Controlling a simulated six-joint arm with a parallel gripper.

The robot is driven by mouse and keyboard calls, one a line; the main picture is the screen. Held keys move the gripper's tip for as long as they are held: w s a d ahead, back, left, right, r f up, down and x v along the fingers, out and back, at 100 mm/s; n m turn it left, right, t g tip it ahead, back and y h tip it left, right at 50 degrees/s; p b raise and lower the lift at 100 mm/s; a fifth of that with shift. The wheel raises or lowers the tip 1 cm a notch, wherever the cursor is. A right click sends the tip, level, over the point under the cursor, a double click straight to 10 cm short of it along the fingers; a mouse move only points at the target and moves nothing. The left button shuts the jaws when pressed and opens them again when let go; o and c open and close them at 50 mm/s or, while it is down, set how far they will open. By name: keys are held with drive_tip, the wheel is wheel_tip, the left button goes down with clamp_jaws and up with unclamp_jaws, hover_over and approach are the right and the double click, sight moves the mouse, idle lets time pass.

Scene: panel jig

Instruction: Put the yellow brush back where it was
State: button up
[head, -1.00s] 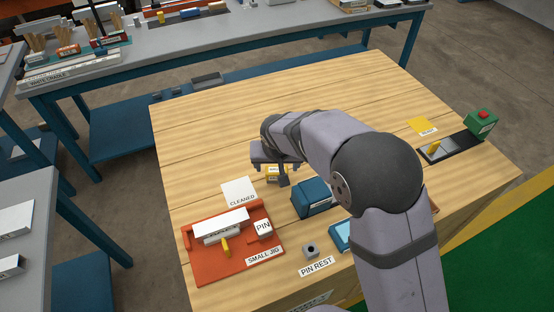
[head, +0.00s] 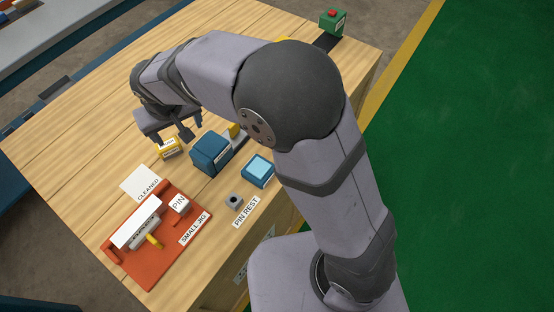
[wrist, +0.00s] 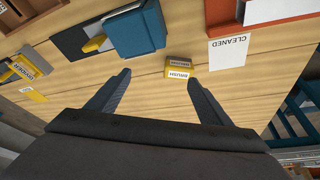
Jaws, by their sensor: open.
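The yellow brush (head: 170,149) is a small yellow block with a white label, lying on the wooden table in front of the blue box. It also shows in the wrist view (wrist: 178,70), with a brown top and the label BRUSH. My gripper (head: 170,136) is open and empty, just behind the brush in the head view. In the wrist view my gripper (wrist: 158,75) has the brush around its tips, nearer the right finger. I cannot tell the height left between the fingertips and the table.
A CLEANED card (head: 141,183) lies beside the brush. A red small jig (head: 150,270) holds a white panel and a PIN block. The blue box (head: 211,153), a pin rest (head: 234,201) and a green box with a red button (head: 333,23) stand nearby.

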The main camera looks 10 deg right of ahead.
drive_tip(key=s+d+m, duration=0.1)
drive_tip(key=d, duration=1.1)
drive_tip(key=s+d+f+m+g+h, duration=0.1)
drive_tip(key=s+d+f+m+g, duration=0.2)
drive_tip(key=s+d, duration=1.3)
drive_tip(key=shift+s+d+f+g, duration=0.35)
drive_tip(key=shift+d+f, duration=0.3)
drive_tip(key=shift+d, duration=0.6)
drive_tip(key=shift+w, duration=0.1)
wheel_tip(320, 180, up, 2)
drive_tip(key=shift+r+p, duration=0.1)
drive_tip(key=shift+p, duration=1)
